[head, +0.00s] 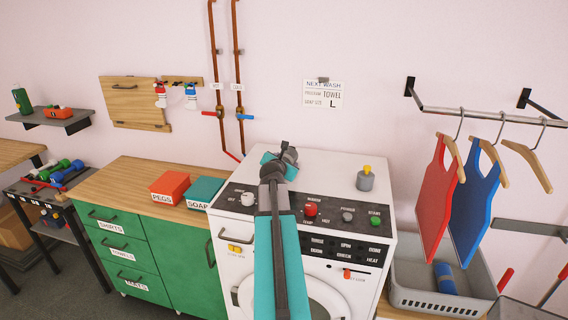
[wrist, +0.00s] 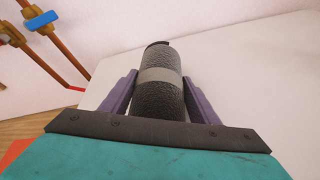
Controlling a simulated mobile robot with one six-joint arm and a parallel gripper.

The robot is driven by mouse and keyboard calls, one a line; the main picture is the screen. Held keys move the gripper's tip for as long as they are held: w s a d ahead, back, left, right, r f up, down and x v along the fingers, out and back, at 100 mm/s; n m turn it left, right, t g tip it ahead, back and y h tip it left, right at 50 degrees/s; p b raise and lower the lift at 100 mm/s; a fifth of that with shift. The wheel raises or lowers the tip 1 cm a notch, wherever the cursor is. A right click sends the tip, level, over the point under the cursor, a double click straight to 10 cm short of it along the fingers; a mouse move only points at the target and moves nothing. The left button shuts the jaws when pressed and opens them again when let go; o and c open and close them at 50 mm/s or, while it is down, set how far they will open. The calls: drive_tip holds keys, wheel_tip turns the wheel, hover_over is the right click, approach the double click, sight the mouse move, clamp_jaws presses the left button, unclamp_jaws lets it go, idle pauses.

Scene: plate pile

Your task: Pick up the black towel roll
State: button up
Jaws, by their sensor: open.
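The black towel roll (wrist: 157,99) is a dark, rough-textured cylinder with a grey band around its middle. It lies on the white top of the washing machine (head: 330,162), pointing away from me in the wrist view. My gripper (wrist: 160,88) is open, with one purple finger on each side of the roll. A narrow gap seems to show at the left finger; whether the right finger touches the roll I cannot tell. In the head view my gripper (head: 280,158) is over the machine's top and my arm largely hides the roll.
A grey knob with a yellow tip (head: 365,180) stands at the machine's right. Boxes marked PEGS (head: 170,188) and SOAP (head: 204,192) sit on the counter at left. Copper pipes (head: 238,75) run down the wall behind. A grey basket (head: 440,300) and hanging boards (head: 436,190) are at right.

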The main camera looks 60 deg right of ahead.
sight(286, 153)
idle(0.5)
drive_tip(key=c, duration=0.8)
drive_tip(key=shift+r, duration=0.15)
drive_tip(key=shift+r+b, duration=0.6)
drive_tip(key=shift+r, duration=0.85)
drive_tip(key=shift+a+r, duration=0.2)
drive_tip(key=s+a+b, duration=0.1)
drive_tip(key=a, duration=0.2)
drive_tip(key=s+a+b, duration=0.1)
drive_tip(key=a, duration=0.2)
drive_tip(key=s+a+r+b, duration=0.1)
drive_tip(key=a, duration=0.3)
drive_tip(key=shift+s, duration=0.4)
drive_tip(key=shift+d+f+b, duration=0.1)
drive_tip(key=shift+f+b, duration=0.05)
drive_tip(key=shift+b, duration=0.95)
drive_tip(key=a+b, duration=0.1)
drive_tip(key=b, duration=0.2)
drive_tip(key=shift+s, duration=0.1)
